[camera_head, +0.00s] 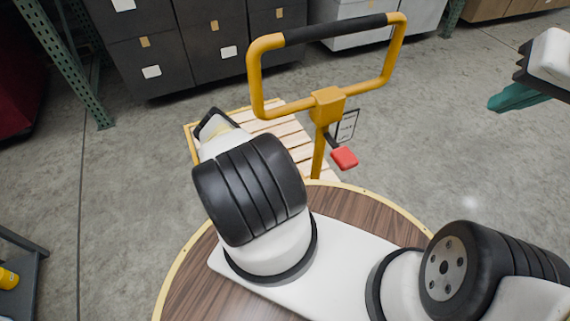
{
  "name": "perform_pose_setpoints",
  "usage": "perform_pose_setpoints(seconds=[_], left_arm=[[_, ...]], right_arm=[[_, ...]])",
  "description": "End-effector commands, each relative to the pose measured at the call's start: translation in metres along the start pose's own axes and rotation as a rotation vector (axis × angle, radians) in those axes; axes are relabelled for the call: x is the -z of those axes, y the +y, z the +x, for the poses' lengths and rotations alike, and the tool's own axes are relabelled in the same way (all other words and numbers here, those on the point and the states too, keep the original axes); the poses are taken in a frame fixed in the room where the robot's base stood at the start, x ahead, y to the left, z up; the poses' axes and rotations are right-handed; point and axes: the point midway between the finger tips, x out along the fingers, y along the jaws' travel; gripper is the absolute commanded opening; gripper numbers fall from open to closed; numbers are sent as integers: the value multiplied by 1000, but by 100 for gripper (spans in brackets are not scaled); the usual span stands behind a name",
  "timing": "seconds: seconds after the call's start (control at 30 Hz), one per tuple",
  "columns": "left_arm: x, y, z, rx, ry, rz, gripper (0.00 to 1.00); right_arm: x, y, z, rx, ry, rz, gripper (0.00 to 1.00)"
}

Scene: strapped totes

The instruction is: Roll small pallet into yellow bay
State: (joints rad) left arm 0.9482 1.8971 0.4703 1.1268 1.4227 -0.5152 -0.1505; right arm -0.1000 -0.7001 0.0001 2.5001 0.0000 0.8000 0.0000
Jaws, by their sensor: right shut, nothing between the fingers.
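The small pallet (285,129) has pale wooden slats and a yellow edge. It lies low on the floor ahead of me, partly hidden by my left arm. A yellow upright handle (394,50) with a black grip bar rises over its right part. A red block (344,158) and a small framed tag (347,126) show by its post. My right gripper (489,105), with teal fingers, is shut and empty at the right edge, well apart from the handle. My left gripper is not visible. No yellow bay can be made out.
Dark drawer-like boxes (203,50) with labels stand behind the pallet, with white boxes (362,45) farther right. A green rack post (70,65) stands at upper left. A dark shelf (22,260) holding a yellow item is at lower left. Grey floor is clear on both sides.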

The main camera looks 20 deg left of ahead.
Motion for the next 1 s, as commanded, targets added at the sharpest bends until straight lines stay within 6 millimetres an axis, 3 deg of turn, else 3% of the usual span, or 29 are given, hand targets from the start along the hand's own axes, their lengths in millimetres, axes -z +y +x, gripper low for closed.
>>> perform_pose_setpoints(seconds=[0.27,0.57,1.0], left_arm=[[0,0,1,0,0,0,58],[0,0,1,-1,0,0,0],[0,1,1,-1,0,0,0]], right_arm=[[0,0,0,0,0,0,0],[0,0,0,0,0,0,0],[0,0,0,0,0,0,0]])
